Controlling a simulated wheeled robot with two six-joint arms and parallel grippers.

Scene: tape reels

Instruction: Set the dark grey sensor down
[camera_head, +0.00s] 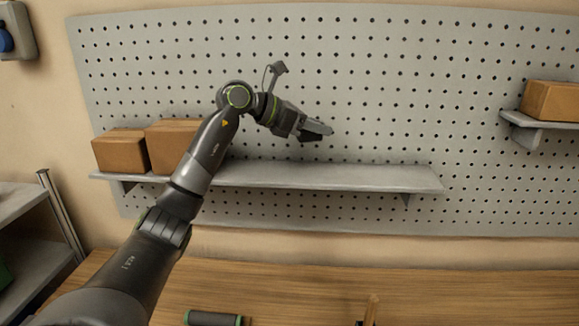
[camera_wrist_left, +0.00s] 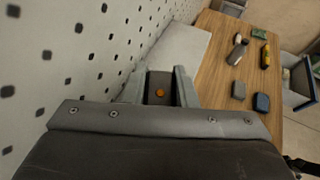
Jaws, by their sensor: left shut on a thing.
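My left gripper (camera_head: 316,131) is raised in front of the pegboard, above the grey wall shelf (camera_head: 330,178). In the left wrist view its two fingers (camera_wrist_left: 160,85) are shut on the dark grey sensor (camera_wrist_left: 158,82), which has a round orange spot on its face. The sensor is hard to tell apart from the dark fingers in the head view. The shelf shows as a pale strip beyond the fingers in the wrist view (camera_wrist_left: 175,50). The right gripper is not in view.
Two cardboard boxes (camera_head: 120,151) stand on the shelf's left end; its middle and right are bare. Another box (camera_head: 551,101) sits on a higher shelf at right. Below is a wooden bench (camera_head: 300,285) with a dark, green-ended cylinder (camera_head: 212,318) and several small items.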

